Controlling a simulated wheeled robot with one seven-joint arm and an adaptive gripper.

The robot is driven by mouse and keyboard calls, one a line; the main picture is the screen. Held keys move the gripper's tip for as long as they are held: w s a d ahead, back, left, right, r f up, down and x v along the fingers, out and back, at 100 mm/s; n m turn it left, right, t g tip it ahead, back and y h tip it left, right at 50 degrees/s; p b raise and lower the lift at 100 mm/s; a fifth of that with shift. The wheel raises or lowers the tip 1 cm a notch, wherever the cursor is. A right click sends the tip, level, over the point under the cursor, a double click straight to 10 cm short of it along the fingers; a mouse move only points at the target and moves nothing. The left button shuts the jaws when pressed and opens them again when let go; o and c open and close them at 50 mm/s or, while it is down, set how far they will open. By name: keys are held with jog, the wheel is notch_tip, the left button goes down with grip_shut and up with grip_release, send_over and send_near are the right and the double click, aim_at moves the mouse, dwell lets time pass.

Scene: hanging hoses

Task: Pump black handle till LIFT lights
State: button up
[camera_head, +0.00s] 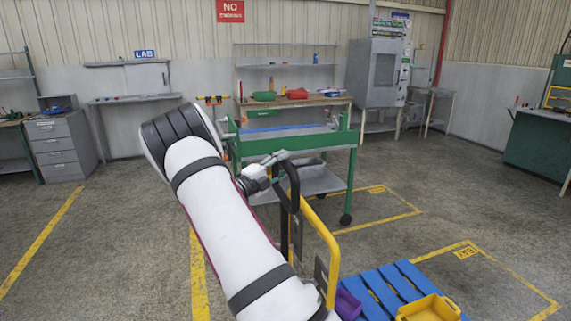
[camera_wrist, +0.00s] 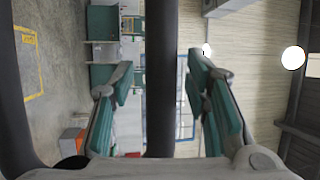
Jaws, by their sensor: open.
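The black handle (camera_head: 293,188) is a looped bar standing upright beside a yellow tube frame (camera_head: 326,240) in the head view. In the wrist view the handle (camera_wrist: 160,120) runs as a thick dark bar between the two teal-padded fingers of my gripper (camera_wrist: 160,75). The fingers are open, with a gap on each side of the bar. I cannot make out a LIFT light in either view.
A blue pallet (camera_head: 378,290) with a yellow bin (camera_head: 432,308) and a purple bin (camera_head: 347,304) is at lower right. A green wheeled bench (camera_head: 300,146) stands behind the handle. A grey drawer cabinet (camera_head: 62,140) is at left. The floor at left is largely clear.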

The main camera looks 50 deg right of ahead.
jog(key=shift+d, duration=0.4)
jog(key=shift+c, duration=0.3)
grip_shut()
